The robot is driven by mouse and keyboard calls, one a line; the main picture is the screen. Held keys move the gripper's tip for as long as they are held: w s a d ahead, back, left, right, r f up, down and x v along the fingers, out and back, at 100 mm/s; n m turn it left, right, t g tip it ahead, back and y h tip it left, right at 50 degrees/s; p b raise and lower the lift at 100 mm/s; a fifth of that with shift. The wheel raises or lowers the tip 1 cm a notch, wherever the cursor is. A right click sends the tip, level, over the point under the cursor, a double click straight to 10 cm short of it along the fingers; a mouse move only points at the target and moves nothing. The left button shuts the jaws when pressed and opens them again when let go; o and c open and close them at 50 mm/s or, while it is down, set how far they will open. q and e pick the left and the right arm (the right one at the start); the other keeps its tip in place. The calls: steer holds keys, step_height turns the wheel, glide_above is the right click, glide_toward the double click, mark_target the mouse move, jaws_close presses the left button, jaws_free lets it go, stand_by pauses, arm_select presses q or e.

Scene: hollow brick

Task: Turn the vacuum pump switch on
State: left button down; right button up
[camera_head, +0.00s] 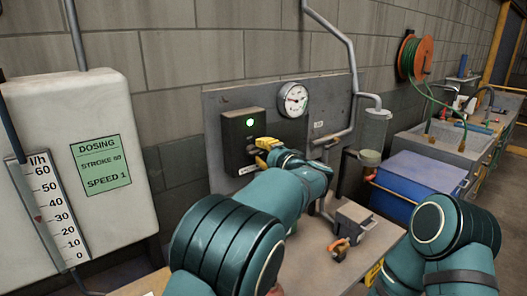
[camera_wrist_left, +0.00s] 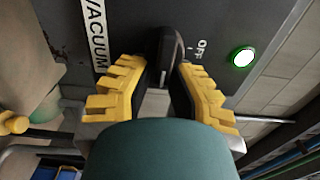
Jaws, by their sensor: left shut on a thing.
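The vacuum switch box (camera_head: 236,132) is a dark box on a grey wall panel, with a lit green lamp (camera_head: 250,123) near its top. My left gripper (camera_head: 262,149) is at the front of this box and hides the switch in the head view. In the left wrist view, the black switch handle (camera_wrist_left: 166,48) lies between the yellow-padded fingers of my left gripper (camera_wrist_left: 162,68), which is shut on it. The VACUUM label (camera_wrist_left: 96,34) and an OFF mark (camera_wrist_left: 201,48) show beside it, and the lamp (camera_wrist_left: 242,56) glows green. My right gripper is not in view.
A round gauge (camera_head: 293,99) is on the panel right of the box, with a pipe and clear jar (camera_head: 373,130) beyond. A blue box (camera_head: 418,180) and sink bench stand farther right. A white dosing unit (camera_head: 75,160) is at left. My right arm is at lower right.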

arm_select(q)
steer(key=shift+a+f, duration=0.25)
steer(key=c, duration=1.1)
jaws_free()
steer(key=o, duration=0.5)
steer(key=shift+s+a+r, duration=0.1)
steer(key=shift+a+r, duration=0.05)
steer(key=shift+a, duration=0.1)
steer(key=shift+c, duration=0.2)
steer(key=shift+d+r, duration=0.1)
steer(key=shift+d, duration=0.25)
steer(key=v, duration=1.1)
steer(key=shift+s+d, duration=0.15)
steer(key=shift+s, duration=0.25)
